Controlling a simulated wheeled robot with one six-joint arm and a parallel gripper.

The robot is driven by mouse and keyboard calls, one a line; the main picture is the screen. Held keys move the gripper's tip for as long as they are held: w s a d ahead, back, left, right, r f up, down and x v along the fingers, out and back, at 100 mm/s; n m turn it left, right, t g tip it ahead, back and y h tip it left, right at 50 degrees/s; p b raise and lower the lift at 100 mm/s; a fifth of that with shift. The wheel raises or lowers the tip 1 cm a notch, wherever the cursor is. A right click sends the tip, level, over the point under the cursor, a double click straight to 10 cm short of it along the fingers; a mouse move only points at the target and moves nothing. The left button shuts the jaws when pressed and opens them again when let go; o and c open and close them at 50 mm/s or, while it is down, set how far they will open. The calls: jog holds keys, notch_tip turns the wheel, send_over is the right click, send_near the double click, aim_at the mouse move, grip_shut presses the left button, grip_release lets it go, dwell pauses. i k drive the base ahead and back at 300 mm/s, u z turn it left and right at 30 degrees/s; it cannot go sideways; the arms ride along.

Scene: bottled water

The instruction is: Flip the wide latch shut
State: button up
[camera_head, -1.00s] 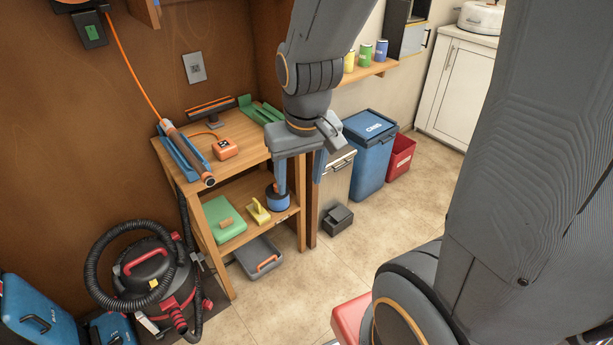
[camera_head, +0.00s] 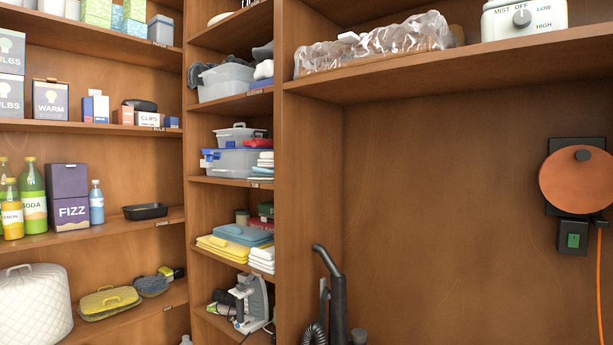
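A clear storage box with blue edging (camera_head: 236,163) sits on a middle shelf of the narrow centre bay. A blue piece (camera_head: 209,156) shows at its left end; I cannot tell whether it is a latch or whether it is open. A smaller clear box with a handle (camera_head: 238,134) rests above it. Another clear bin (camera_head: 226,85) stands one shelf higher with dark cloth at its left. No wide latch can be made out for certain. My gripper is outside this view.
Left shelves hold boxes, soda bottles (camera_head: 33,196), a purple FIZZ box (camera_head: 69,196) and a black tray (camera_head: 145,211). Plastic-wrapped bottles (camera_head: 375,50) lie on the upper right shelf. A vacuum hose (camera_head: 331,285) rises below. An orange cord reel (camera_head: 577,180) hangs at right.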

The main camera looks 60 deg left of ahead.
aim_at(209, 157)
jog(key=u, duration=0.5)
jog(key=k, duration=0.65)
jog(key=u, duration=1.1)
jog(key=i, duration=0.9)
jog(key=u, duration=0.8)
jog(key=i, duration=0.4)
jog(key=u, duration=0.15)
